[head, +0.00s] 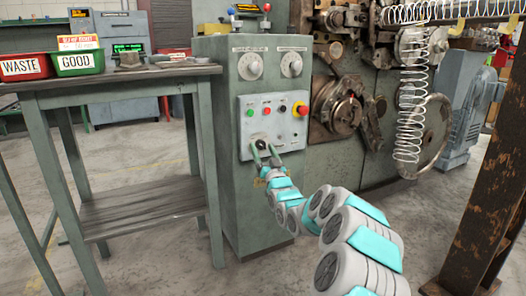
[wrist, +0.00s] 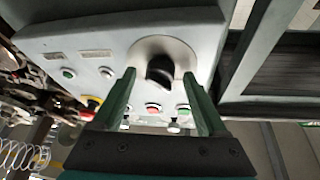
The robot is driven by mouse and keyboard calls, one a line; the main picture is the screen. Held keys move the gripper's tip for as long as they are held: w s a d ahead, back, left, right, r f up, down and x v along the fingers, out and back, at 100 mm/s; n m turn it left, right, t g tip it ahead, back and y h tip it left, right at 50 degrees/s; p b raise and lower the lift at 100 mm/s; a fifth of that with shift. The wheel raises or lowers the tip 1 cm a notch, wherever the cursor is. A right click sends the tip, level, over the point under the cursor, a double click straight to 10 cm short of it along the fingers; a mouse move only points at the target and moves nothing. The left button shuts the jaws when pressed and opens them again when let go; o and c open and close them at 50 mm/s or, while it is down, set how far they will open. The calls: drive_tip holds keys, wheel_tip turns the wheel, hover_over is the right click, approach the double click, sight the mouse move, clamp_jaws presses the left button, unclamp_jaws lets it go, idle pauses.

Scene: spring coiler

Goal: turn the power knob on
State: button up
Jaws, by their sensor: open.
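The power knob (head: 262,143) is a dark knob on a pale round plate, low on the grey control panel (head: 285,104) of the green cabinet. In the wrist view the black knob (wrist: 160,69) sits just beyond the fingertips. My gripper (head: 265,149) reaches the lower panel from the lower right. In the wrist view my gripper (wrist: 159,76) is open, with one green finger on each side of the knob. A gap shows between each finger and the knob. I cannot tell how deep the fingers stand around it.
Buttons, including a red mushroom button (head: 301,108), sit above the knob. Two dials (head: 250,66) are higher on the cabinet. A worktable (head: 120,75) with red and green bins stands to the left. Coiling machinery (head: 340,105) is to the right, with a rusty post (head: 486,185) nearer me.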

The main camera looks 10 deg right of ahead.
clamp_jaws()
idle(0.6)
